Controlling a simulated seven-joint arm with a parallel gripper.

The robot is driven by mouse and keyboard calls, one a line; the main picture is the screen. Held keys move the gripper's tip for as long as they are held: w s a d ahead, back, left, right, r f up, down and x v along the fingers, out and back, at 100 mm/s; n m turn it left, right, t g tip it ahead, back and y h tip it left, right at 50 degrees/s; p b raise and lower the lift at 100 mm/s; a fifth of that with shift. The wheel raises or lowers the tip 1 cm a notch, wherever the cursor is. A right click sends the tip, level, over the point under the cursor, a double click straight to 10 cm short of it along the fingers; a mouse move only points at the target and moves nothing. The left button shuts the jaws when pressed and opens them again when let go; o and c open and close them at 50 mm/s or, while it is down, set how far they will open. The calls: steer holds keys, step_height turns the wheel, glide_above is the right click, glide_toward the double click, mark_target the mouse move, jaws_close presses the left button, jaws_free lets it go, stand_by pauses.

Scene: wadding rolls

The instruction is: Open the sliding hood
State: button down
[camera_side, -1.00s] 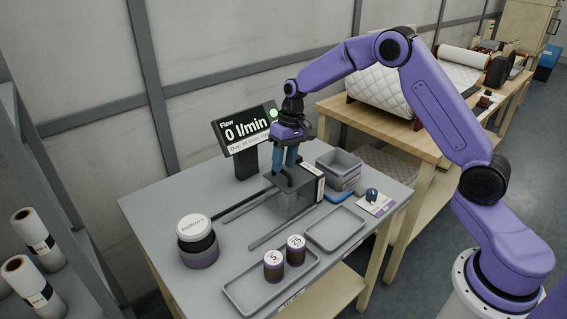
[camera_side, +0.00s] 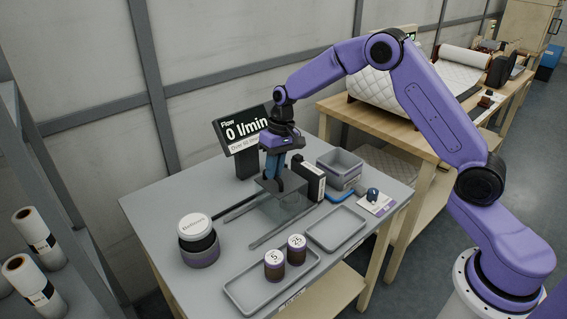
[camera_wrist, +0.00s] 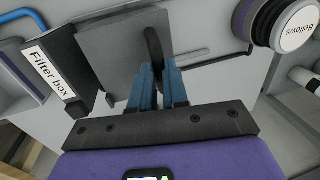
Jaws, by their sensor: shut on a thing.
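The sliding hood (camera_side: 290,206) is a see-through grey box with a dark top, standing on two rails on the grey table. Its dark top also shows in the wrist view (camera_wrist: 115,45). My gripper (camera_side: 272,181) points down at the top, with its blue fingers shut on the dark upright handle (camera_wrist: 154,48). In the wrist view the gripper (camera_wrist: 158,75) has one finger on each side of the handle. The black filter box (camera_side: 312,182) stands at the hood's right end, and its white label (camera_wrist: 52,76) reads "Filter box".
The rails (camera_side: 236,208) run left toward the round bellows (camera_side: 199,240). A flow display (camera_side: 243,133) stands behind. Two jars (camera_side: 275,265) sit in the front tray (camera_side: 243,296).

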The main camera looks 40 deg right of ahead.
steer(key=a, duration=0.9)
steer(key=shift+a, duration=0.2)
steer(key=shift+r, duration=0.1)
steer(key=c, duration=1.1)
jaws_free()
steer(key=d+r, duration=0.1)
steer(key=r, duration=0.4)
steer(key=d+r, duration=0.1)
steer(key=r, duration=0.5)
steer(key=d+r, duration=0.1)
steer(key=r, duration=0.5)
steer(key=shift+d, duration=0.25)
